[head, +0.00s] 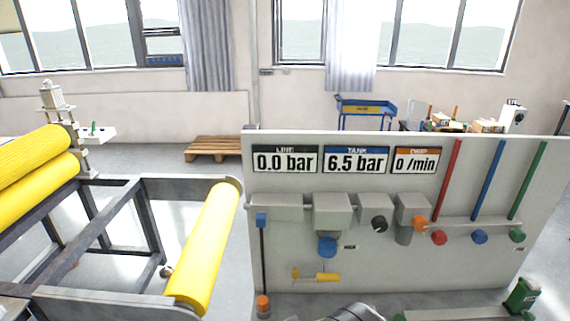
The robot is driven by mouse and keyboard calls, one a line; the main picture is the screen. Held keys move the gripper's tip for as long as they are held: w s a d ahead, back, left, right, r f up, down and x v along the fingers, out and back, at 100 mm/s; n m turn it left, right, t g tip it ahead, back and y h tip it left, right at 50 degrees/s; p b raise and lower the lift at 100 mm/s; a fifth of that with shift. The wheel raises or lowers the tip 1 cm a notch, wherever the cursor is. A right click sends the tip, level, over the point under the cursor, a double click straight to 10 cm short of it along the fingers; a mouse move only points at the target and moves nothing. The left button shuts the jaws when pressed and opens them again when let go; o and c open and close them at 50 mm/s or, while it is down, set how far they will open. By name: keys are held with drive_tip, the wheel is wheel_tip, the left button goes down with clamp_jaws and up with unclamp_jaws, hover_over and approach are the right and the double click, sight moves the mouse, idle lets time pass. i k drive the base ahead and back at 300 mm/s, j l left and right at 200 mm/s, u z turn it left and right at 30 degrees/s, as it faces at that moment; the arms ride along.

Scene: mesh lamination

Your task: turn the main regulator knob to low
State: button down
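A grey panel (290,190) stands to the right of centre with a row of fittings. A round black knob (379,224) with a white mark sits right of the middle, below a grey block. A small label, too small to read, is to the left of it. A larger blue knob or bowl (327,246) hangs under another grey block, with its own small label. I cannot tell from lettering which of these is the main regulator knob. My gripper is not in view; only a dark, rounded part, likely of my arm, shows at the bottom edge.
Displays read LINE 0.0 bar (285,160), TANK 6.5 bar (356,160) and 0 /min (416,160). An orange knob (420,223) and red (439,238), blue (480,237) and green (517,236) knobs are close on the right. A yellow roller (205,250) stands left of the panel.

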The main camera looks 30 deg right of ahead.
sight(379, 223)
drive_tip(key=z, duration=1.95)
